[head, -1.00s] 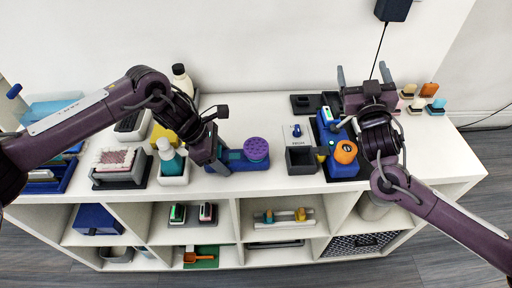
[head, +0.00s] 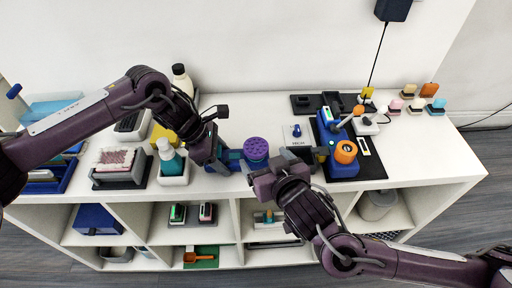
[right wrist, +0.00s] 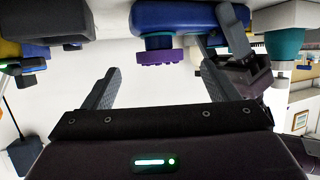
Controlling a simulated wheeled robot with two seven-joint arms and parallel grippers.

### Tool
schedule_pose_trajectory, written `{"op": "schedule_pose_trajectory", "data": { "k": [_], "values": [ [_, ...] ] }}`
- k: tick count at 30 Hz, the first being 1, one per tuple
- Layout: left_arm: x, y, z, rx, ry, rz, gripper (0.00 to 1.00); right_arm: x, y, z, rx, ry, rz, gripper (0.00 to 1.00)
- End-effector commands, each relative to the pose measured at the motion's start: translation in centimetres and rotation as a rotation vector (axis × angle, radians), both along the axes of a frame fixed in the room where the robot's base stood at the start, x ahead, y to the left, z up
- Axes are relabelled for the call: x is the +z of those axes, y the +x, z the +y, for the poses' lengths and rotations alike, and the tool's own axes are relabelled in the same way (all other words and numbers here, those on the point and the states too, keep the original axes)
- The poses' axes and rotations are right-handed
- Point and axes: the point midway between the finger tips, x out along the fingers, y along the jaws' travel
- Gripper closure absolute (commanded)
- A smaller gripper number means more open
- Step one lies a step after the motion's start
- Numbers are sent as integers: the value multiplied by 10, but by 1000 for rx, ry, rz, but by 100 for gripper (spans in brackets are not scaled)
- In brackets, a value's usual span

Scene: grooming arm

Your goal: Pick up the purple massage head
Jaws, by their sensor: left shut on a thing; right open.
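The purple massage head (head: 256,149) is a round, studded disc on top of a blue and teal device (head: 238,164) near the shelf top's front edge. In the right wrist view the purple head (right wrist: 160,57) shows between my right fingers, just past their tips, and looks attached to the device. My left gripper (head: 217,158) is shut on the left part of the blue device. My right gripper (head: 268,166) is open and empty, just in front of and beside the purple head. Its fingers (right wrist: 160,80) are wide apart and do not appear to touch it.
A blue device with an orange knob (head: 345,152) stands on a black mat farther right. A teal-and-white bottle (head: 170,160) is left. Space behind the head is clear.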

Motion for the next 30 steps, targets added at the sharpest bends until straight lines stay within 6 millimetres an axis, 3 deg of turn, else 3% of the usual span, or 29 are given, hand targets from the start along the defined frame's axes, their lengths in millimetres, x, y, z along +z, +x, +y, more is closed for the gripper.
{"op": "schedule_pose_trajectory", "data": {
  "k": [15, 23, 30],
  "values": [
    [0, 0, 0, 0, -1, -1, 82, -23, 55, 18, -1, -1, -2, 19],
    [0, 0, 0, 0, -1, 0, 82, -25, 58, 19, 0, 0, 0, 19],
    [0, 0, 0, 0, -1, 0, 82, -25, 58, 18, 0, 0, 0, 47]
  ]
}}
